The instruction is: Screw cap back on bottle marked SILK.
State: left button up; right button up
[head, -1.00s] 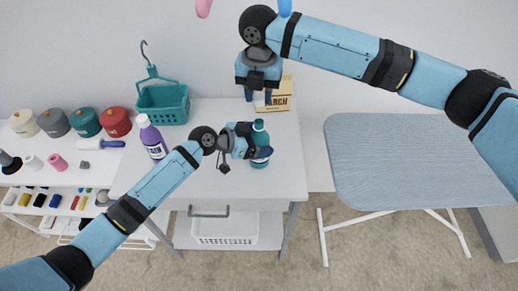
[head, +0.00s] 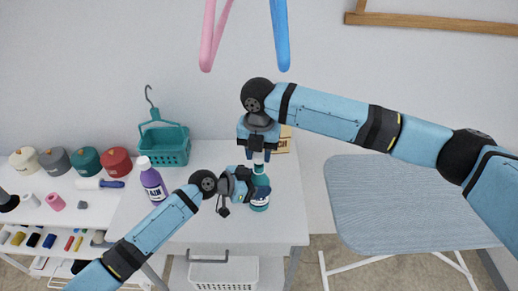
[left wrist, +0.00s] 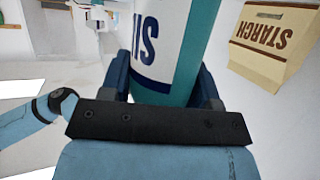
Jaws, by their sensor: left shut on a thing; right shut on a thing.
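The teal SILK bottle (head: 259,202) stands upright on the white table. Its white label with the letters "SI" shows in the left wrist view (left wrist: 160,42); the rest of the word is hidden. My left gripper (head: 257,187) is shut around the bottle's body from the left. My right gripper (head: 258,150) points down directly above the bottle's top and is shut on a small pale cap (head: 258,158). The cap is in line with the bottle's neck; I cannot tell whether they touch.
A purple bottle (head: 153,185) stands on the table at left, with a teal basket (head: 164,150) behind it. A starch box (head: 284,143) is behind my right gripper and shows in the left wrist view (left wrist: 276,38). An ironing board (head: 400,200) is at right.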

jog(key=shift+f, duration=0.25)
dwell(0.3)
jog(key=shift+f, duration=0.8)
jog(key=shift+f, duration=0.55)
jog(key=m, duration=0.6)
jog(key=shift+f, duration=0.1)
jog(key=m, duration=0.9)
jog(key=shift+m, duration=0.3)
jog(key=m, duration=0.4)
